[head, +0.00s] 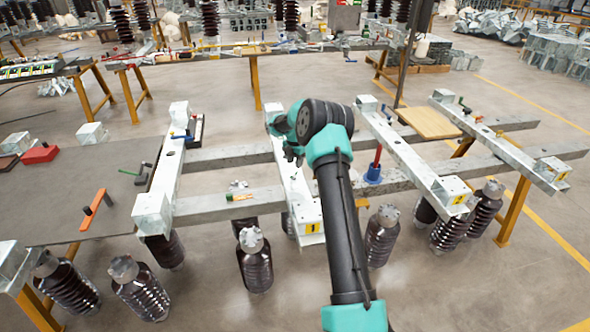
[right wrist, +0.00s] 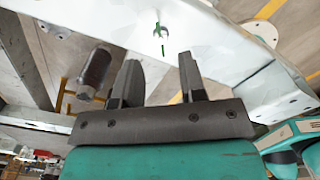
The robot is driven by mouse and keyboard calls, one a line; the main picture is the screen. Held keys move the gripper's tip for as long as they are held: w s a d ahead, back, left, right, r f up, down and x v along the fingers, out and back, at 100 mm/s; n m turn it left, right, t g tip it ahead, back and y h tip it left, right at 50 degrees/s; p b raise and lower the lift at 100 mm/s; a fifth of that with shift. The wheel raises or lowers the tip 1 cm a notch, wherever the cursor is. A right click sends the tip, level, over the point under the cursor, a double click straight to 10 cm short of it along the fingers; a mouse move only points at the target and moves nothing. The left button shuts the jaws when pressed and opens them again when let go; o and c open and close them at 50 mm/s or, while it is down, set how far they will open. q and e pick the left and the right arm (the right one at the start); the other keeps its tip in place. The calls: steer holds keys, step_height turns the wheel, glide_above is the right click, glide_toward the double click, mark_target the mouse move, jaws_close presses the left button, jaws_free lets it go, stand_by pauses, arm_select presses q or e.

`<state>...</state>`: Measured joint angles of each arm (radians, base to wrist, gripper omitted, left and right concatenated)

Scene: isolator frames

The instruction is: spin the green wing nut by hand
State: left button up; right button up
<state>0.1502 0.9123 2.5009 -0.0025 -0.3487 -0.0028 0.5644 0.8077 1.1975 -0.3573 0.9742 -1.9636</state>
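The green wing nut (right wrist: 160,32) shows in the right wrist view on a pale metal beam (right wrist: 205,42), on a thin green stem. In the head view I cannot make it out; my right arm covers part of that beam. My right gripper (right wrist: 160,82) is open, with its two dark fingers apart and nothing between them. The nut lies beyond the fingertips, roughly in line with the gap and not touched. In the head view the right gripper (head: 293,152) is small and dark over the middle cross beam (head: 297,195). My left gripper is not in view.
A dark ribbed insulator (right wrist: 95,72) shows left of the fingers in the wrist view. Other galvanised beams (head: 410,155) stand to the right. A blue-based red tool (head: 374,172) stands right of my arm. A grey table (head: 60,190) holds an orange-handled item (head: 94,203).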

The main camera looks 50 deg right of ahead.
step_height(320, 180, up, 11)
steer(key=shift+r, duration=0.15)
stand_by(0.5)
steer(key=w+a+f+m+y, duration=0.15)
steer(key=a+f+m, duration=0.35)
steer(key=a+f, duration=1.35)
steer(key=s+a+f+m+t+y, duration=0.1)
steer(key=s+a+f+m, duration=0.25)
steer(key=a, duration=0.45)
steer(key=s+a+f+m+y, duration=0.1)
steer(key=s+a+f+m, duration=0.3)
steer(key=a, duration=0.4)
steer(key=s+a+f+m, duration=0.1)
steer(key=s+a+m, duration=0.2)
steer(key=s+a, duration=0.3)
steer(key=s+a+f+m, duration=0.1)
steer(key=s+a+m, duration=0.3)
steer(key=s, duration=0.8)
steer(key=a, duration=0.2)
steer(key=shift+s+a+f, duration=0.15)
steer(key=shift+s+a, duration=0.2)
